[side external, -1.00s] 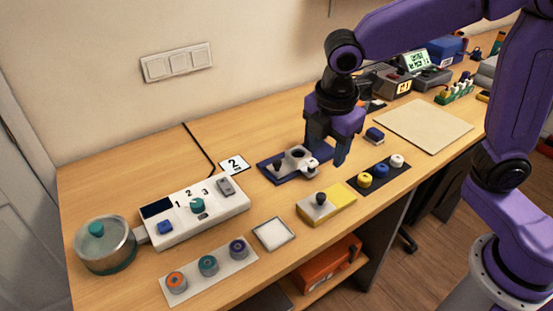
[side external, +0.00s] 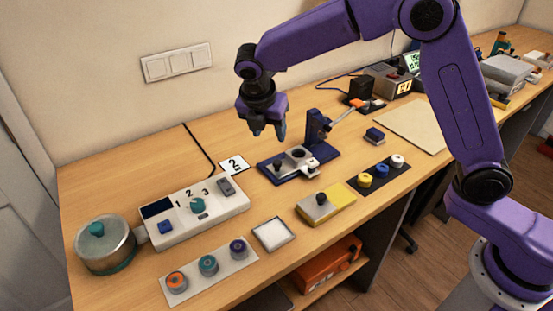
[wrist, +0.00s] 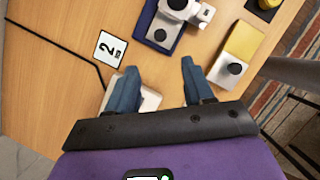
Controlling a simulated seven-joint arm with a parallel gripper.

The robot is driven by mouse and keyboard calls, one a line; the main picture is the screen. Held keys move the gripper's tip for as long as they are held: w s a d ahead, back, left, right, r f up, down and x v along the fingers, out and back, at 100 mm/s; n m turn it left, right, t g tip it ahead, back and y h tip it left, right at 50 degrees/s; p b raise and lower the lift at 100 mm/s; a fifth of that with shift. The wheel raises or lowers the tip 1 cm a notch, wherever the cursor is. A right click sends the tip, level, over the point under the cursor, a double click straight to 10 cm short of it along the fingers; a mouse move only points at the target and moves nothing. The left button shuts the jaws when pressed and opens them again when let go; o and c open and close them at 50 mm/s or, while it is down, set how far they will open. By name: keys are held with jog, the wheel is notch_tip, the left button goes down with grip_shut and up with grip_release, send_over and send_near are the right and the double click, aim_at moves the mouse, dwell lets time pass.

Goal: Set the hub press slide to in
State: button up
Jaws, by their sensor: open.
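The hub press (side external: 318,128) stands mid-table on a dark blue base, with a lever ending in an orange part. Its light grey slide (side external: 299,157) has a round dark hole, and a black knob (side external: 277,165) stands at the left of the base. In the wrist view the press base (wrist: 148,22) and the black knob (wrist: 160,35) show at the top, partly cut off by the frame. My gripper (side external: 268,134) is open and empty, above and behind the left end of the press. Its fingers (wrist: 158,72) point toward the press in the wrist view, apart from it.
A card marked 2 (side external: 234,163) lies left of the press. A white control box (side external: 215,213) and a pot (side external: 104,250) stand at the left. A grey and yellow block with a black knob (side external: 340,200) sits in front.

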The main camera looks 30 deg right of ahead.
aim_at(277, 161)
jog(key=x, duration=1.4)
jog(key=shift+a+f, duration=0.1)
